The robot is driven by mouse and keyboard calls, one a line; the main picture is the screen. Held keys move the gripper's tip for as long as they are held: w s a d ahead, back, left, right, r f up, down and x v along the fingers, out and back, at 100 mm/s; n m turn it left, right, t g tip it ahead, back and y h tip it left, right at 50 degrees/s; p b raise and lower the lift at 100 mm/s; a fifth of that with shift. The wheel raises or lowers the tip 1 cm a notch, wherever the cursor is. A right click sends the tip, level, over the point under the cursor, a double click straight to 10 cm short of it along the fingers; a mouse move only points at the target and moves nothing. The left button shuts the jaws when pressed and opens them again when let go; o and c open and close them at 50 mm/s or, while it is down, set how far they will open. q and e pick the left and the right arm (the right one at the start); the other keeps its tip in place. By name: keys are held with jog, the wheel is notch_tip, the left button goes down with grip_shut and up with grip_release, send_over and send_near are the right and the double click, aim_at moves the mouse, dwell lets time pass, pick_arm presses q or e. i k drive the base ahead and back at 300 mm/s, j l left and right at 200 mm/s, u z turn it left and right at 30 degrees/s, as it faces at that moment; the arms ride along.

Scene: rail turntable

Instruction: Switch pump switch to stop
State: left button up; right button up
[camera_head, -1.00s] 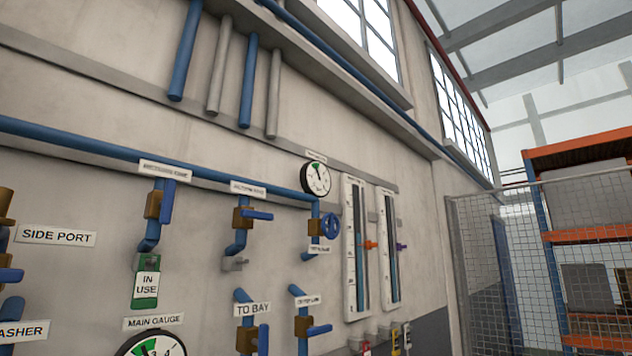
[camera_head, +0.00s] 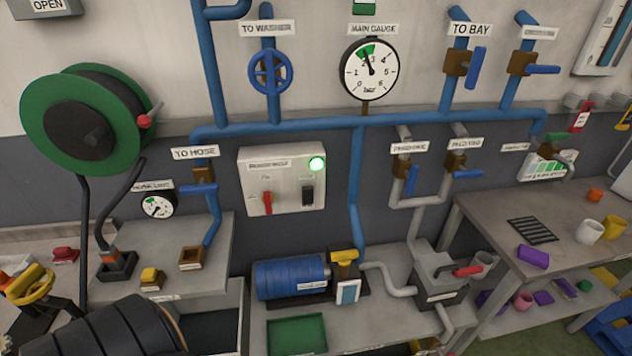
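A pale control box (camera_head: 282,160) is on the wall in the middle of the head view, under the blue pipe. Its label is too blurred to read. A red switch handle (camera_head: 267,203) is on its left and stands about upright. I cannot tell from the small markings which position is stop. A blue pump motor (camera_head: 290,278) sits on the bench below the box. Neither of my grippers is in view.
A green hose reel (camera_head: 90,75) hangs at the left. The main gauge (camera_head: 369,68) and blue valve wheel (camera_head: 270,72) are above the box. A grey bench (camera_head: 395,318) runs below. Another table (camera_head: 480,215) with cups is at the right. The space before the box looks clear.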

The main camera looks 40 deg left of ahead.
aim_at(307, 191)
jog(key=u, duration=1)
jog(key=l, duration=0.1)
